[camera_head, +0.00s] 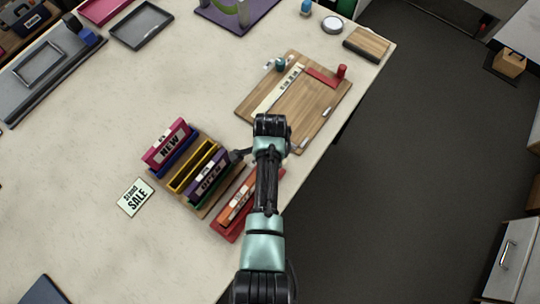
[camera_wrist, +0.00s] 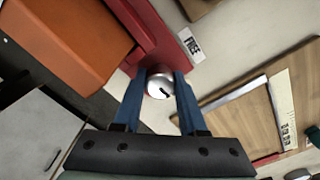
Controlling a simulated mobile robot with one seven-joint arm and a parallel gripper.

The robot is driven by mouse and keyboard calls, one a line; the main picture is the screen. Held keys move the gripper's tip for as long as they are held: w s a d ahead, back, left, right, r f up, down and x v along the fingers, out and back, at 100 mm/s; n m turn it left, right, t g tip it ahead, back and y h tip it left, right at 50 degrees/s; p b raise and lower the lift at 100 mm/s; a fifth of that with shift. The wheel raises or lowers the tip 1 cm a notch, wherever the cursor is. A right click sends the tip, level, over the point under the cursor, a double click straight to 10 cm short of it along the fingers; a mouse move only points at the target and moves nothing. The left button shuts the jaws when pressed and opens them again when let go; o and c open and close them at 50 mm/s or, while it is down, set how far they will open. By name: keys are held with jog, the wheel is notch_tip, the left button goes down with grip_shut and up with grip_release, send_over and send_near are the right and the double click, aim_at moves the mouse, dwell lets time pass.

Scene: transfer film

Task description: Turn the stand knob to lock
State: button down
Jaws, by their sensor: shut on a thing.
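The red stand (camera_head: 225,231) holds an orange sign (camera_head: 236,205) at the table's right edge. In the wrist view the red stand (camera_wrist: 150,28) and the orange sign (camera_wrist: 65,40) show close up at the upper left. A round silver knob (camera_wrist: 159,88) with a dark slot mark sits at the stand's end. My gripper (camera_wrist: 161,76) has its two blue fingers on either side of this knob and is shut on it. In the head view my arm hides the knob and the fingertips.
Stands with pink NEW (camera_head: 168,143), yellow and purple OPEN (camera_head: 209,173) signs are close on the left. A Grand SALE card (camera_head: 136,198) lies beside them. A wooden clipboard (camera_head: 309,104) lies beyond my arm. The table's right edge drops to dark floor (camera_head: 420,180).

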jog(key=shift+w+d+r+m, duration=0.1)
jog(key=shift+m, duration=0.3)
jog(key=c, duration=0.7)
grip_release()
jog(key=shift+c, duration=0.2)
notch_tip(320, 180, up, 13)
jog(key=b, duration=0.1)
